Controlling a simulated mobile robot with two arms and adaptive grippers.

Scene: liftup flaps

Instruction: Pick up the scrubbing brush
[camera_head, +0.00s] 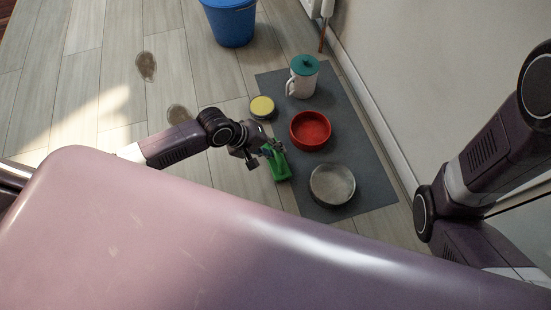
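The green scrubbing brush (280,168) lies at the left edge of the grey mat on the floor, partly covered by my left gripper. My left gripper (267,155) reaches in from the left and is at the brush's upper left end. The fingers are small and dark here, so I cannot tell whether they are closed on the brush or only beside it. My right arm shows at the right edge, but its gripper is out of view.
On the grey mat (350,125) are a red bowl (311,130), a metal bowl (332,185) and a white jug (300,84) with a teal lid. A yellow-topped round tin (262,107) is by its left edge. A blue bucket (231,22) stands farther back. The wall bounds the right.

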